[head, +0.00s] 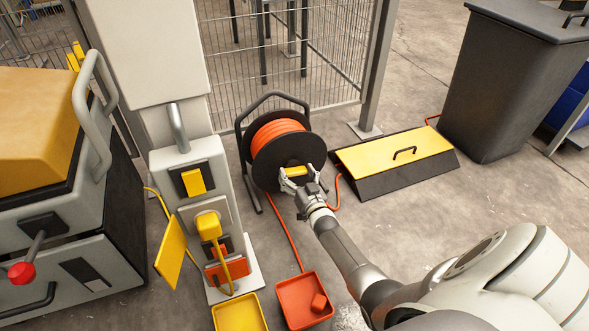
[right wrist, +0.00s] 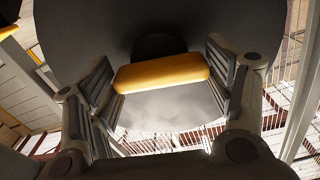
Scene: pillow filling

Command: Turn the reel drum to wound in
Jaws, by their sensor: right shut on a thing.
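The reel drum (head: 272,158) is a dark disc wound with orange cable (head: 275,130), upright in a black tube frame (head: 241,150) on the floor. A yellow grip bar (head: 297,171) sits on its face. My right gripper (head: 300,182) is shut on this bar from the front. In the right wrist view, the yellow bar (right wrist: 160,72) lies between the two grey fingers, one at each end, with the dark drum face (right wrist: 95,35) behind it. Orange cable runs from the reel down to the floor. My left gripper is not in view.
A grey post with a yellow plug (head: 208,226) and a hinged yellow flap (head: 171,250) stands left of the reel. Yellow (head: 240,315) and red (head: 290,308) trays lie in front. A yellow-topped ramp box (head: 385,150) and grey bin (head: 505,90) stand right; mesh fence (head: 230,60) behind.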

